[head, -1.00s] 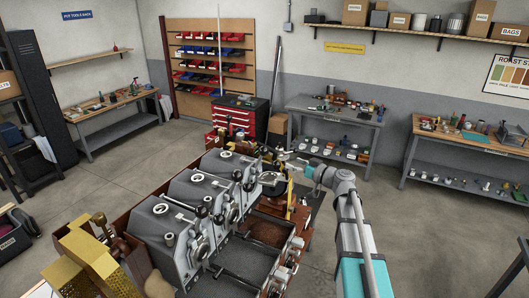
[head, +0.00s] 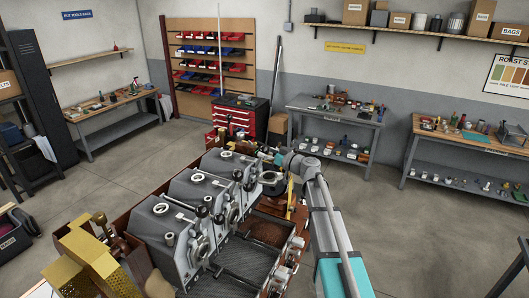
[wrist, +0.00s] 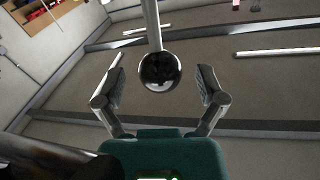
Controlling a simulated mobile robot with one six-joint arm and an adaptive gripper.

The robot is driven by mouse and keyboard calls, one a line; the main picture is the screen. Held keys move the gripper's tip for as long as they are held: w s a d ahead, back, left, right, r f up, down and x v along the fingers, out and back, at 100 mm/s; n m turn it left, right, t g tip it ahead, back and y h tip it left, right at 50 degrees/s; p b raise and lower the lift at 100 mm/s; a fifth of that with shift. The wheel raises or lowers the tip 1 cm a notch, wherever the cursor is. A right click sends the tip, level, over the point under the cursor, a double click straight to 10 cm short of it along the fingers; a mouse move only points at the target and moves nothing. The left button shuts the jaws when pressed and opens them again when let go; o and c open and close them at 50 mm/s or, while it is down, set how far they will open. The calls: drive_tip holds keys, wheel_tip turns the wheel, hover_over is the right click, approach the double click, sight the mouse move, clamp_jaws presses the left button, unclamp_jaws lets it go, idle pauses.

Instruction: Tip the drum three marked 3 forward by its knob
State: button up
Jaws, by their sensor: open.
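In the wrist view a shiny black ball knob (wrist: 160,71) on a pale rod lies between the two fingers of my gripper (wrist: 162,78). The fingers are open, with a visible gap on each side of the knob. In the head view three grey roaster drums stand in a row: a near one (head: 160,232), a middle one (head: 192,192) and a far one (head: 222,164). My gripper is beside the far drum, mostly hidden behind my own wrist. The number marks cannot be read here, and the gripped-side knob is hidden in the head view.
Trays with dark contents (head: 246,262) lie in front of the drums. Brass-coloured scoops or boxes (head: 88,258) stand at the near left end. A red tool chest (head: 240,118) and a grey bench (head: 335,115) are behind. The floor to the right is clear.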

drive_tip(key=shift+w+a, duration=0.45)
clamp_jaws()
idle(0.3)
